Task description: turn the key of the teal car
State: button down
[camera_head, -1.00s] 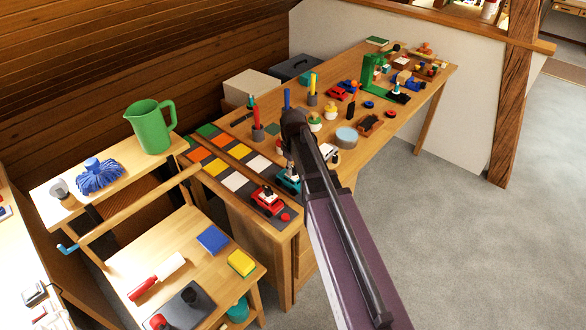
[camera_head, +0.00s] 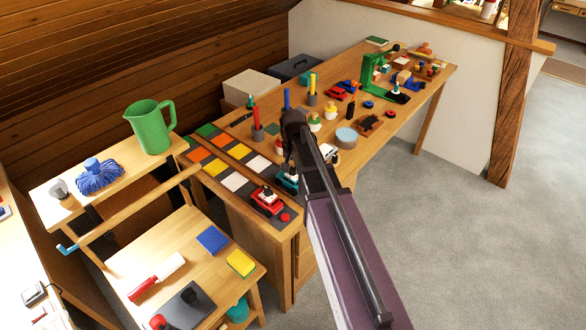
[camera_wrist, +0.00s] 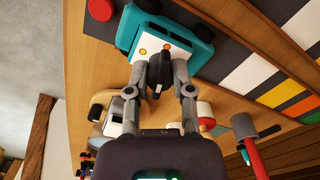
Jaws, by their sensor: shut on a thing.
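The teal car (camera_wrist: 203,47) fills the top of the wrist view, with a white panel carrying orange and red dots. In the head view the teal car (camera_head: 288,184) sits at the near end of the long table, partly hidden by my arm. My gripper (camera_wrist: 160,66) is over the white panel, its two grey fingers closed about a small dark piece, which looks like the key (camera_wrist: 156,78). The fingers hide part of the key, and I cannot tell how far it is turned. In the head view my gripper (camera_head: 287,167) is just above the car.
A red car (camera_head: 266,200) and a red button (camera_head: 285,217) are left of the teal car. A white vehicle (camera_head: 329,153) is close on the right. Colored tiles (camera_head: 234,182), cups with pens and a round tin (camera_head: 346,137) also lie on the table.

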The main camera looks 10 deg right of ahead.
jog(key=m, duration=0.5)
jog(key=shift+m, duration=0.3)
dwell(0.4)
jog(key=shift+c, duration=2.4)
grip_release()
jog(key=shift+n, duration=0.4)
